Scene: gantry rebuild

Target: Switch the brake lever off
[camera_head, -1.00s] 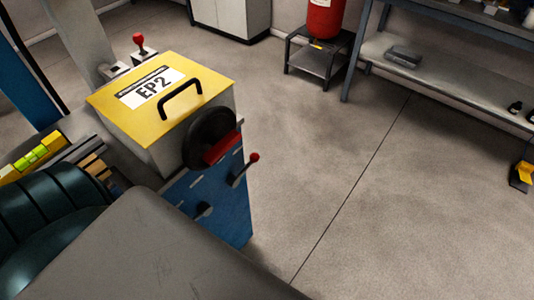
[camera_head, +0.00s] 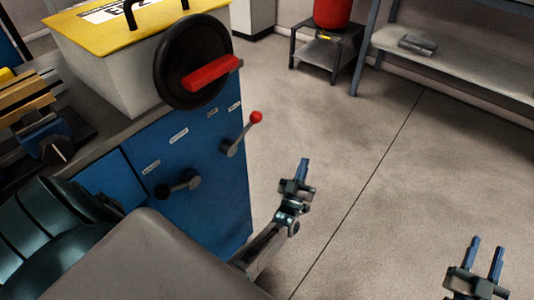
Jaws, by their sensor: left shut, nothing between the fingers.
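A lever with a red ball knob (camera_head: 245,131) sticks up and to the right from the upper right of a blue machine panel (camera_head: 218,184). A dark lever (camera_head: 178,186) with a round hub sits lower left on the same panel. Small white labels beside them are too blurred to read, so I cannot tell which is the brake lever. My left gripper (camera_head: 304,165) is shut and empty, pointing up, to the right of and below the red-knobbed lever in the picture, apart from it. My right gripper (camera_head: 487,247) is open and empty at the lower right.
A black handwheel (camera_head: 168,62) with a red handle (camera_head: 212,74) is above the levers, beside a yellow-lidded box (camera_head: 70,32). A small stand (camera_head: 322,50) and a shelf (camera_head: 450,65) are at the back. Open floor lies right of the panel.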

